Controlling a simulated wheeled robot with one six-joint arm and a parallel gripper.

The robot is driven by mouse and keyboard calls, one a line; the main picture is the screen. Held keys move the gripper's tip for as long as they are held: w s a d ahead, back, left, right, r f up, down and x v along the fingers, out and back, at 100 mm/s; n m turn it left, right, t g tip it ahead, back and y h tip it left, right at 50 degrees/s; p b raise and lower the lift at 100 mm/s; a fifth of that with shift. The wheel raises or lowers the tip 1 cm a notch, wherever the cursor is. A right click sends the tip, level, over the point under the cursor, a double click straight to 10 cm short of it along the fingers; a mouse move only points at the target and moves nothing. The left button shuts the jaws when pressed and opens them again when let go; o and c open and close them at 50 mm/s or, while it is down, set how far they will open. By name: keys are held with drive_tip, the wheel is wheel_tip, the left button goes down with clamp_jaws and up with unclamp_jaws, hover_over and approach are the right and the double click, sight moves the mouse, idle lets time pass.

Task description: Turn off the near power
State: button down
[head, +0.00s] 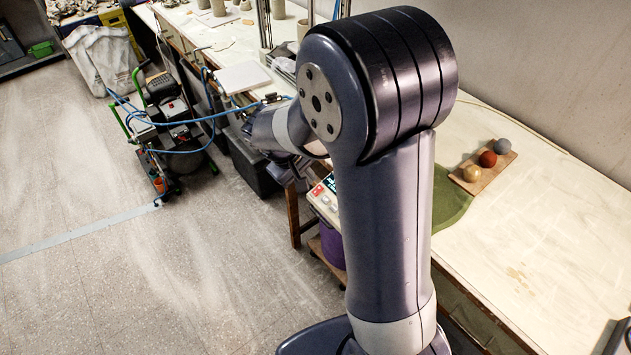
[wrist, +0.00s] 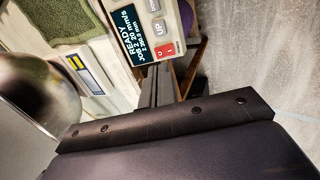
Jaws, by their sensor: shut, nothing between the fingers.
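A pale control box (wrist: 168,22) shows at the top of the wrist view. It has a dark display reading READY, grey buttons including UP, and a red rocker power switch (wrist: 165,51) at its lower corner. The box also shows in the head view (head: 325,203), at the bench's front edge, partly behind my arm. My gripper (wrist: 164,72) is shut and empty. Its fingertips point toward the red switch and look just short of it in the picture; I cannot tell whether they touch. In the head view my arm hides most of the gripper.
The long bench (head: 540,230) bears a green mat (head: 452,203) and a board with three balls (head: 487,160). A purple bucket (head: 332,243) stands below the box. A wheeled machine with blue hoses (head: 172,118) stands at the back left. The floor at left is open.

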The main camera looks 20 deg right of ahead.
sight(320, 188)
drive_tip(key=shift+p+x, duration=0.3)
drive_tip(key=shift+x, duration=2.4)
